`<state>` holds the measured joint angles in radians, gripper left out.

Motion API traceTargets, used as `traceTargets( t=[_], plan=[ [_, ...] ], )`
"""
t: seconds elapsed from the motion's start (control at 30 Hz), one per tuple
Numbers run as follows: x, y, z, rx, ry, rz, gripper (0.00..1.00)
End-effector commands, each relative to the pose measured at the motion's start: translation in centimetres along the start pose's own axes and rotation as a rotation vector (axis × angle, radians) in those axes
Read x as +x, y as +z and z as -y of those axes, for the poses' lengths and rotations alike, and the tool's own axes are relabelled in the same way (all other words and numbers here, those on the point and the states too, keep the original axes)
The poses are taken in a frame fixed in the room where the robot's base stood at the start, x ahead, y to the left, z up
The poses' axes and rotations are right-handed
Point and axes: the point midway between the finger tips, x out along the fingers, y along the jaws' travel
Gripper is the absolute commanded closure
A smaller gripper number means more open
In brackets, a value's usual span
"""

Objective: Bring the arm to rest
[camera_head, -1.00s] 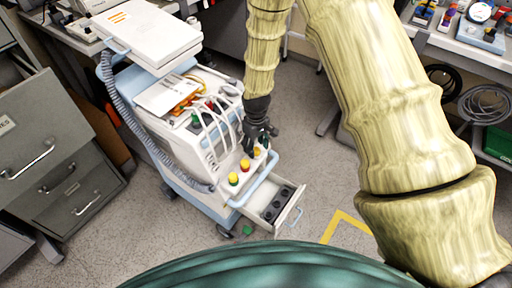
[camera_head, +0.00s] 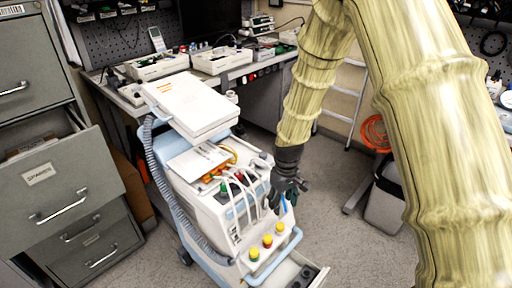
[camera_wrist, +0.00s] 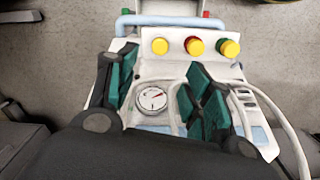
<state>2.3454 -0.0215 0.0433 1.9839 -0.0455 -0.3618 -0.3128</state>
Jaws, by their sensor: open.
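My gripper (camera_head: 283,196) hangs at the end of my arm, just above the front of a white and blue medical cart (camera_head: 217,216). In the wrist view my gripper (camera_wrist: 158,92) is open, its green-padded fingers apart with nothing held between them. Between and below the fingers lie a round gauge (camera_wrist: 151,99) and, farther off, a row of yellow and red knobs (camera_wrist: 194,46) on the cart's front panel. Whether the fingers touch the cart cannot be told.
A grey filing cabinet (camera_head: 60,170) with a drawer pulled out stands at left. White hoses (camera_head: 238,195) loop over the cart near my gripper. The cart's front drawer (camera_head: 300,272) is open. A workbench (camera_head: 245,72) with equipment runs behind. Some floor (camera_head: 345,225) right of the cart is clear.

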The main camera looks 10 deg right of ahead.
Motion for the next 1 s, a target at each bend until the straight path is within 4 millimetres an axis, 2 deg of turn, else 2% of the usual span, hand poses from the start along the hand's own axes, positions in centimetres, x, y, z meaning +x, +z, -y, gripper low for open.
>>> traceTargets(
  t=[0.13, 0.27, 0.4, 0.6, 0.8, 1.0],
  plan=[
    [0.8, 0.6, 0.2, 0.008, -0.003, 0.003, 0.49],
    [3.6, 3.0, 0.9, 0.041, -0.012, 0.005, 0.49],
    [8.0, 7.5, 2.4, 0.103, -0.023, 0.006, 0.49],
    [12.9, 14.8, 4.7, 0.199, -0.03, 0.003, 0.49],
    [15.8, 22.8, 7.3, 0.295, -0.028, 0.005, 0.49],
    [16.7, 30.1, 9.6, 0.381, -0.019, 0.006, 0.49]
  ],
)
